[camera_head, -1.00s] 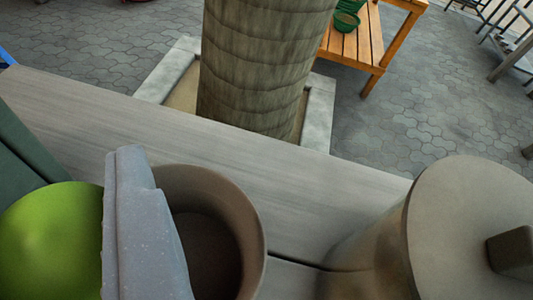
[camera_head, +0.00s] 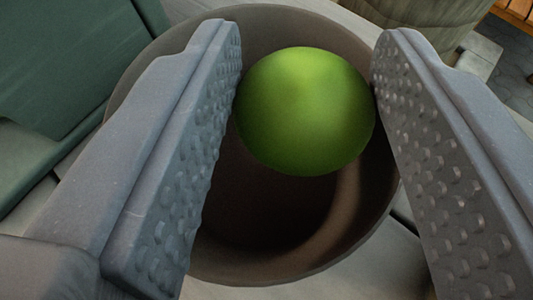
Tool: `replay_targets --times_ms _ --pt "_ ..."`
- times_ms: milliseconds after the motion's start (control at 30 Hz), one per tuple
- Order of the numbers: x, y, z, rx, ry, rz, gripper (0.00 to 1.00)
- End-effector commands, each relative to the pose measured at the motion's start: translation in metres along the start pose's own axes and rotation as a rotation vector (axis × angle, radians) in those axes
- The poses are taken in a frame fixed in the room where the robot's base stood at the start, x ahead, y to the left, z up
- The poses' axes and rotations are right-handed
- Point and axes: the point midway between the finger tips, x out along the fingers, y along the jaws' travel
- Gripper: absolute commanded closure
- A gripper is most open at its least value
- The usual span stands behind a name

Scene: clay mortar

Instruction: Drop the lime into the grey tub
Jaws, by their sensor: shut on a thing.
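The lime (camera_head: 305,112) is a smooth green ball held between the two grey, studded fingers of my gripper (camera_head: 307,62). Each finger touches one side of it. A round brownish-grey tub (camera_head: 352,215) with a dark, open inside lies behind and below the lime in the view. The lime shows within the outline of the tub's mouth, toward its far side. My fingers pass in front of the rim on the left and right. How high the lime is over the tub's floor I cannot tell. The part of the tub floor that shows is bare.
A dark green box-like thing (camera_head: 70,70) stands close to the tub at the left. A pale grey plank surface (camera_head: 375,262) lies around the tub. A tree trunk or post (camera_head: 430,22) stands beyond it at the top right, with paving behind.

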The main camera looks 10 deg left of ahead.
Motion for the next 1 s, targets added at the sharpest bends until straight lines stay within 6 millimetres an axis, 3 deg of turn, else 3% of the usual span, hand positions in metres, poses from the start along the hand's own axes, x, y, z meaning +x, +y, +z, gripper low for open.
replay_targets --times_ms 300,333,400,767,1000 --pt "0.001 0.0 0.004 0.0 0.0 0.0 0.88" --pt "0.001 0.0 0.003 0.0 0.0 0.0 0.56" --pt "0.001 0.0 0.003 0.0 0.0 0.0 0.37" --pt "-0.001 0.001 0.003 0.0 0.0 0.001 0.36" --pt "-0.027 0.002 0.002 -0.001 0.0 0.002 0.36"
